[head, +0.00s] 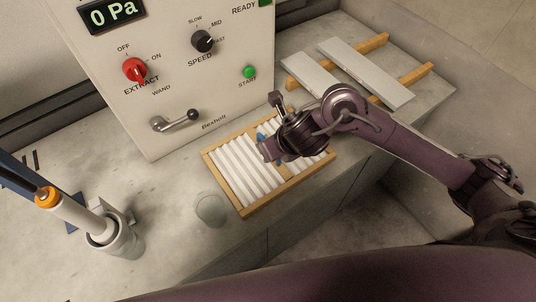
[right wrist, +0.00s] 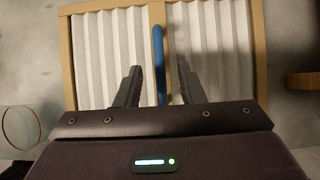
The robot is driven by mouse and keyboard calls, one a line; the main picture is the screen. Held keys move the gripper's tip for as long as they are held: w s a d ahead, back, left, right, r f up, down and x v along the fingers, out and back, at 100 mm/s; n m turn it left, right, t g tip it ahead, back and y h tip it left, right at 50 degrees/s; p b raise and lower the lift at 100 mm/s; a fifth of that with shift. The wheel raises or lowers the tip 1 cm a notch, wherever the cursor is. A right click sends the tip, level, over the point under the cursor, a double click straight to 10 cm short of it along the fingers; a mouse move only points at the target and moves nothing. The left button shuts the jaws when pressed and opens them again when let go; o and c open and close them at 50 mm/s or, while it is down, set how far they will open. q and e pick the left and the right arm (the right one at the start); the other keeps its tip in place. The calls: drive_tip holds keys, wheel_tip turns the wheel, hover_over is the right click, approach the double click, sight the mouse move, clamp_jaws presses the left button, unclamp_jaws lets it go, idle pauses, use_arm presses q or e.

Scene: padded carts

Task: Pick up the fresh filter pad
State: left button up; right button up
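The filter pad (head: 238,177) is a wooden frame with clean white pleats, lying flat on the grey bench in front of the control box. A blue strip, likely its handle, runs along its middle bar; it shows clearly in the right wrist view (right wrist: 158,50). My right gripper (head: 268,148) is over the pad and hides part of it. In the right wrist view its two dark fingers (right wrist: 159,69) are apart, one on each side of the blue strip, with visible gaps. How high the fingertips are above the bar is hard to tell. My left gripper is not in view.
The control box (head: 190,95) with red and black knobs and a lever stands behind the pad. Two pale slabs (head: 365,72) lie across wooden rails at the right. A wand (head: 75,214) stands in a holder at the left. A clear round glass (head: 211,209) is beside the pad.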

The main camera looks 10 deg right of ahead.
drive_tip(key=x, duration=0.3)
drive_tip(key=shift+w+f, duration=0.1)
clamp_jaws()
drive_tip(key=shift+r, duration=0.2)
